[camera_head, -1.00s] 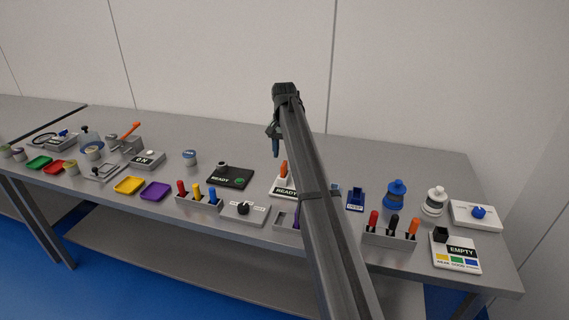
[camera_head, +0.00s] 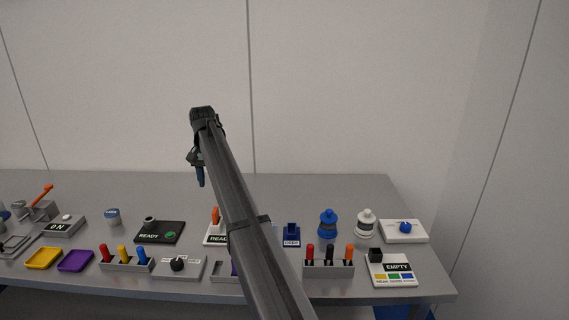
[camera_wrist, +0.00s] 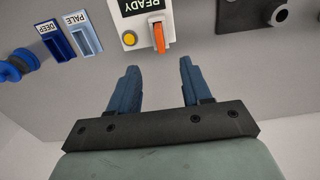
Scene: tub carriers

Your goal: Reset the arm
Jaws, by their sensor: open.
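My gripper (camera_head: 200,176) hangs above the back part of the grey table (camera_head: 300,190) in the head view, at the end of my outstretched arm. In the wrist view my gripper (camera_wrist: 158,85) shows two blue fingers spread apart with nothing between them. It is open and empty, apart from the things on the table. A white READY device with an orange lever (camera_wrist: 158,38) lies just beyond the fingertips in the wrist view. In the head view my arm partly hides this READY device (camera_head: 213,236).
A black READY plate (camera_head: 160,232), a blue bottle (camera_head: 328,223), a white bottle (camera_head: 366,222), a white box with a blue knob (camera_head: 418,232), an EMPTY panel (camera_head: 392,279) and a marker rack (camera_head: 328,270) stand on the table. The back strip of table is clear.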

